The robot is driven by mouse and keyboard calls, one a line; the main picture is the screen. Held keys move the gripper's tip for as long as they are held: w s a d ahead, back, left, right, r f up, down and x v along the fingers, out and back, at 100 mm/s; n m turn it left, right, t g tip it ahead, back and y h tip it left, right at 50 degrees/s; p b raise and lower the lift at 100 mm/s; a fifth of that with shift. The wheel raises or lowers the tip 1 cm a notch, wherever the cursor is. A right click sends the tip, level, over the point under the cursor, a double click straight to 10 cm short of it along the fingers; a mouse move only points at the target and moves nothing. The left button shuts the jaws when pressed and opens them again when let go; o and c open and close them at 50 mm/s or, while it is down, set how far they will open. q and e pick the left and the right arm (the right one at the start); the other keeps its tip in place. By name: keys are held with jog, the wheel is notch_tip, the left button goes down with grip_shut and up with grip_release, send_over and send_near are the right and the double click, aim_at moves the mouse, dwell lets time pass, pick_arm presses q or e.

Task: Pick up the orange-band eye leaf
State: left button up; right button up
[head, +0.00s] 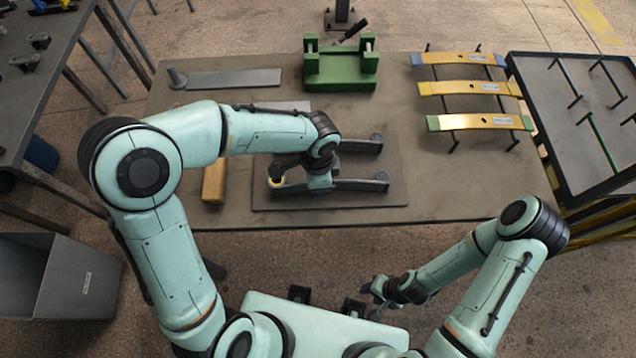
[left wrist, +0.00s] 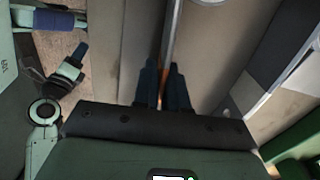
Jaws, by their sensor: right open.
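A dark long leaf-like bar (head: 345,185) with a rounded end lies on a dark board on the table. A small yellow-orange patch (head: 276,183) shows at its left end; I cannot tell if it is the orange band. My left gripper (head: 280,173) is at that end, partly hidden by its wrist. In the left wrist view, the left fingers (left wrist: 162,88) stand close together with a thin bar (left wrist: 172,40) between them, and a speck of orange shows low between the fingers. I cannot tell whether they grip it. My right gripper (head: 383,289) is open and empty in front of the table.
A second dark bar (head: 355,146) lies behind the first. A grey bar (head: 235,78), green vice (head: 340,72) and tan block (head: 214,182) are on the table (head: 450,190). Yellow leaves (head: 470,88) rest on rods at right, beside a dark tray (head: 585,165). A grey bin (head: 70,285) stands left.

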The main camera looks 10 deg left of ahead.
pick_arm(q)
grip_shut()
jog(key=shift+r, duration=0.15)
jog(key=shift+w+r, duration=0.1)
jog(key=shift+r, duration=0.4)
notch_tip(320, 180, up, 27)
jog(key=p, duration=0.5)
pick_arm(e)
jog(key=w+r, duration=0.6)
jog(key=shift+w+r+t, duration=0.15)
jog(key=shift+r+t, duration=0.1)
jog(key=shift+t, duration=0.15)
pick_arm(q)
jog(key=shift+f, duration=0.15)
